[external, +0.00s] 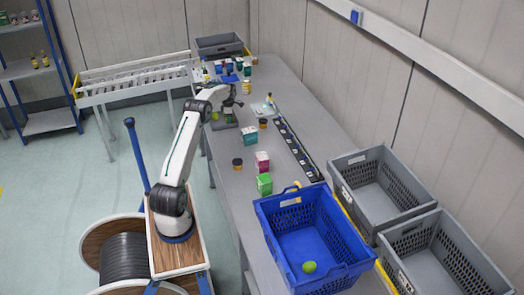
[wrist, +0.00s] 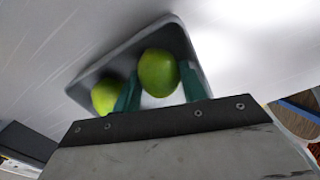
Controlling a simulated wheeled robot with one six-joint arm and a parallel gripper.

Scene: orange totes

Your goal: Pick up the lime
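In the wrist view a green lime (wrist: 158,72) is between the two teal fingers of my gripper (wrist: 160,80), close against both. Whether the fingers press on it, I cannot tell. A second lime (wrist: 103,97) is left of the left finger, which partly covers it. Both limes appear over a grey tray (wrist: 92,72). In the external view my gripper (external: 231,103) points down at the tray area, with one lime (external: 215,116) at its left. Another lime (external: 309,267) lies in the blue tote (external: 277,243).
Two grey totes (external: 372,190) stand right of the blue tote. Small boxes, such as a green one (external: 264,184) and a magenta one (external: 262,161), and dark jars (external: 237,164) stand along the table. A dark rail (external: 296,150) runs lengthwise. Bottles and a grey crate (external: 219,44) are behind.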

